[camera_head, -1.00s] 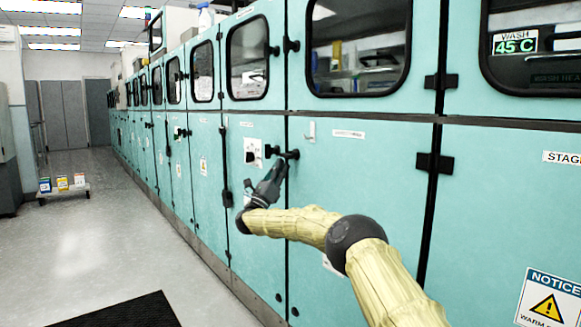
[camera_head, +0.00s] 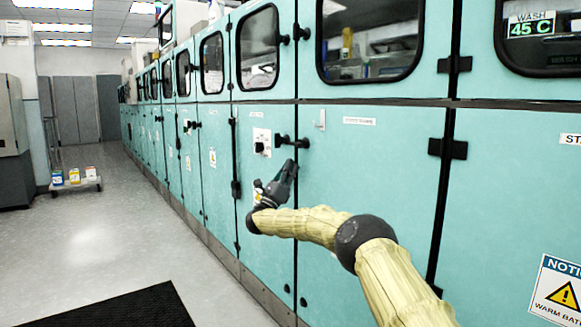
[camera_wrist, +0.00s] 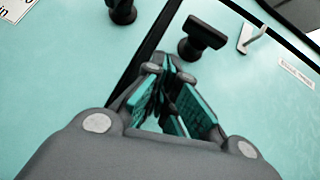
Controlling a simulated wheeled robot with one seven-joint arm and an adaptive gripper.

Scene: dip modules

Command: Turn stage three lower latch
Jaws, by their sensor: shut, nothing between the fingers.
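A black latch (camera_head: 302,143) sticks out from the lower teal door, by its left edge; it also shows in the wrist view (camera_wrist: 203,37). A second black latch (camera_head: 281,140) is just left of it, across the dark door seam. My gripper (camera_head: 290,166) is below and slightly left of the right-hand latch, apart from it. In the wrist view my gripper (camera_wrist: 168,70) has its teal-padded fingers together and empty, with the latch beyond the tips. A small white label (camera_head: 360,121) is on the same door, too small to read surely.
A pale hook-like handle (camera_head: 320,120) is right of the latch. A white plate with a black knob (camera_head: 261,142) is to its left. Black hinges (camera_head: 447,148) are at the door's right edge. The floor at left is open, with a dark mat (camera_head: 130,308) and a low cart (camera_head: 75,184).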

